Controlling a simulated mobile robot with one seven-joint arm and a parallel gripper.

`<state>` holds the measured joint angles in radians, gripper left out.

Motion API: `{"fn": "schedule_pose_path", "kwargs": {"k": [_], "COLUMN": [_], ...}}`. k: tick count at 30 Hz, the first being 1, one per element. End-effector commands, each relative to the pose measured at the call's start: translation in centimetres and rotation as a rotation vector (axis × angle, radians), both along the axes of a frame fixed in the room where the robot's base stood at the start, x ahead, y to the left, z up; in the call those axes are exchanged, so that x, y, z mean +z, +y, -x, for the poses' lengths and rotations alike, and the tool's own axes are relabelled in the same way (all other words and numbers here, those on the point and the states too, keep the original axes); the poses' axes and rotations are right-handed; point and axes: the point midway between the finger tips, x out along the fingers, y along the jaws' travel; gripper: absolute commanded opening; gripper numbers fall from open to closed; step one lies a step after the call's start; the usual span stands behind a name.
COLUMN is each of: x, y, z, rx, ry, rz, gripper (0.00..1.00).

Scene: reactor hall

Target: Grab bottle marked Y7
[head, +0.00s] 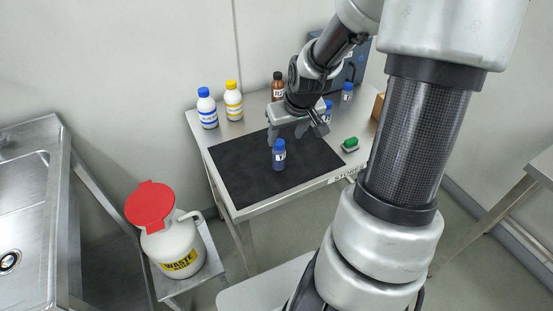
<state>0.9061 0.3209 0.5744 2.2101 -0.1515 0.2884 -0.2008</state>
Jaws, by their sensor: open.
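A small blue bottle (279,157) with a blue cap and a white label stands upright on the black mat (235,165). Its label is too small to read. A brown bottle (278,84) stands at the back of the table with a label I cannot read surely. Two more blue-capped bottles stand to the right, one (327,113) partly behind my gripper and one (347,92) further back. I cannot tell which bottle is marked Y7. My gripper (297,132) is open and empty, above the mat, just behind and above the bottle on it.
Two white bottles, one blue-capped (208,113) and one yellow-capped (233,104), stand at the table's back left. A green-topped block (350,145) lies right of the mat. A white waste container (175,247) with a red lid stands front left, near a steel sink (28,200).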

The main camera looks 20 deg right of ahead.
Motion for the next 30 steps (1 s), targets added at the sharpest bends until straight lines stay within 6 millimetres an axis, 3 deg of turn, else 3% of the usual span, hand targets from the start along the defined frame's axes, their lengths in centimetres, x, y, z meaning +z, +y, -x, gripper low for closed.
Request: {"fn": "schedule_pose_path", "kwargs": {"k": [1, 9, 17, 24, 30], "x": [-1.7, -6.6, -8.3, -11.7, -12.9], "y": [0.2, 0.1, 0.0, 0.5, 0.4], "z": [-0.5, -2.5, -3.3, -4.4, -5.1], "rx": [0.005, 0.004, 0.003, 0.005, 0.002], "ry": [0.001, 0.003, 0.002, 0.003, 0.001], "rz": [-0.001, 0.0, 0.001, 0.001, 0.002], "gripper": [0.54, 0.54, 0.54, 0.54, 0.54]}}
